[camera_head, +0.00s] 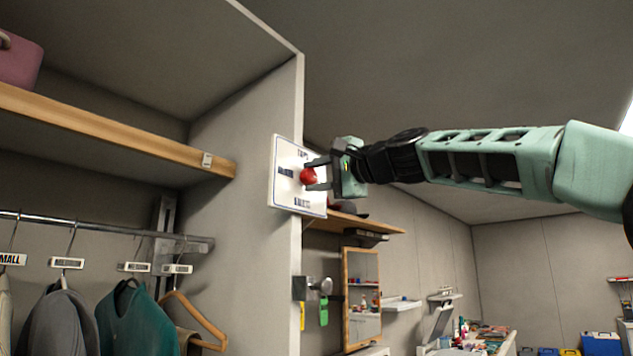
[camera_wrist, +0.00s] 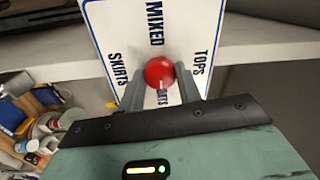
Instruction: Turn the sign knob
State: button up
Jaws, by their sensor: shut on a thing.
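The white sign (camera_head: 285,183) is mounted on the end edge of the closet's side panel. Its red knob (camera_head: 308,176) sits at the sign's middle. In the wrist view, the sign (camera_wrist: 118,30) carries the words MIXED, TOPS and SKIRTS, and a partly hidden word below the red knob (camera_wrist: 158,72). My gripper (camera_head: 317,175) reaches in from the right, with its fingers on either side of the knob. It is shut on the knob. In the wrist view the fingertips (camera_wrist: 160,85) flank the knob and cover part of the sign.
A wooden shelf (camera_head: 110,128) and a rail (camera_head: 100,229) with hanging clothes stand to the left. A mirror (camera_head: 361,298), a wall hook with a green tag (camera_head: 323,312), and a small shelf (camera_head: 350,219) lie below my arm. The space right of the sign holds my arm.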

jog(key=n+b, duration=0.1)
jog(key=n, duration=0.3)
jog(key=shift+f+n, duration=0.1)
jog(key=shift+n, duration=0.3)
jog(key=n, duration=0.4)
jog(key=shift+n+g, duration=0.3)
jog(key=shift+n, duration=0.1)
jog(key=n, duration=0.4)
jog(key=shift+n, duration=2.5)
jog(key=shift+g, duration=0.3)
jog(key=o, duration=1)
